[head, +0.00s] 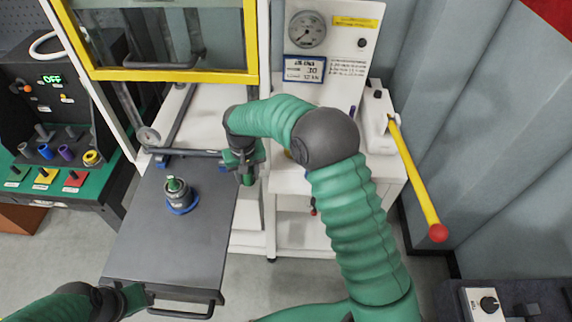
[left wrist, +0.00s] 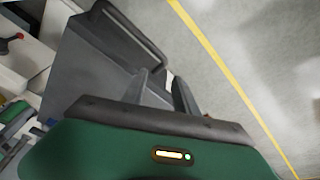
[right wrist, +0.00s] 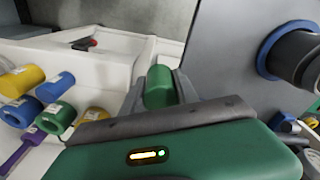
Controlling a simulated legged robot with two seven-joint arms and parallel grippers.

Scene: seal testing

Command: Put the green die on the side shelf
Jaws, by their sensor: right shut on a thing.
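The green die (right wrist: 160,86) is a short green cylinder between the fingers of my right gripper (right wrist: 162,92). My right gripper also shows in the head view (head: 247,178), shut on the die, in the gap between the dark table and the white side shelf (head: 290,184). The shelf is partly hidden behind my right arm. In the right wrist view, several labelled cylinders in yellow, blue, green and purple lie left of the held die. My left gripper (left wrist: 160,92) has its fingers apart and empty; in the head view it is by the table's front edge (head: 142,298).
A blue-based fixture with a green top (head: 178,194) stands on the dark table (head: 150,240). The yellow-framed guard (head: 165,75) is above the table's back. A yellow lever with a red knob (head: 415,180) sticks out at right. Coloured parts sit on the left bench.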

